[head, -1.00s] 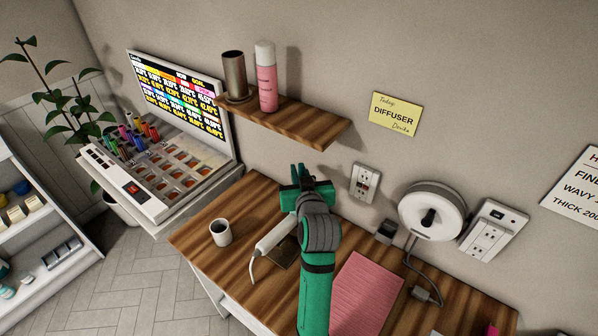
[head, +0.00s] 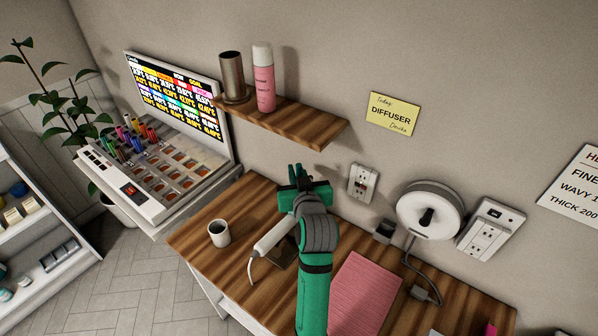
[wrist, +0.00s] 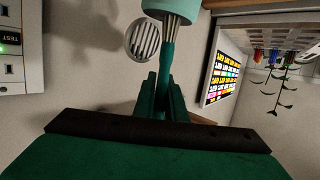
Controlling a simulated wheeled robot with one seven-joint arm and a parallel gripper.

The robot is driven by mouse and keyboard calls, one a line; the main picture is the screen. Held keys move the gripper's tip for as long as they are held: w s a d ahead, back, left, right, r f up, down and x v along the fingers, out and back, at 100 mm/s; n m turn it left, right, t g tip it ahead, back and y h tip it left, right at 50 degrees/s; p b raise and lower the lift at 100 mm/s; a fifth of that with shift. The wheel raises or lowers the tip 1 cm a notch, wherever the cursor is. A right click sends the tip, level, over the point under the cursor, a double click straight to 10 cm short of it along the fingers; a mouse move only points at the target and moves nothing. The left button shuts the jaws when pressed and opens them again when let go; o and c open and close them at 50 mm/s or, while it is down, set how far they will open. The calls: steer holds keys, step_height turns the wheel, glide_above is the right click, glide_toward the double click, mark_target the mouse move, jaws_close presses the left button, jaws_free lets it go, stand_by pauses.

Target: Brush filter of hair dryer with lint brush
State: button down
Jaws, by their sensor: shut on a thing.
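My gripper (head: 300,174) is over the back of the wooden desk, near the wall. In the wrist view my gripper (wrist: 163,95) is shut on the dark teal handle of a brush (wrist: 167,62). A round slatted grille (wrist: 146,40), which looks like the hair dryer's filter, shows just left of the handle. I cannot tell whether they touch. In the head view a white handle with a cord, apparently the hair dryer (head: 274,236), is partly hidden behind my arm.
A cup (head: 219,233) stands on the desk's left, and a pink towel (head: 362,292) lies right of my arm. A wooden shelf (head: 300,127) with a pink bottle (head: 263,80) is above. Wall outlets (head: 362,183) and a round white corded fixture (head: 430,207) are to the right.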

steer(key=shift+f, duration=0.1)
steer(key=shift+w+d, duration=0.1)
steer(key=shift+d, duration=0.55)
steer(key=shift+a, duration=0.1)
steer(key=shift+a, duration=0.6)
steer(key=shift+d, duration=0.15)
steer(key=shift+d, duration=0.55)
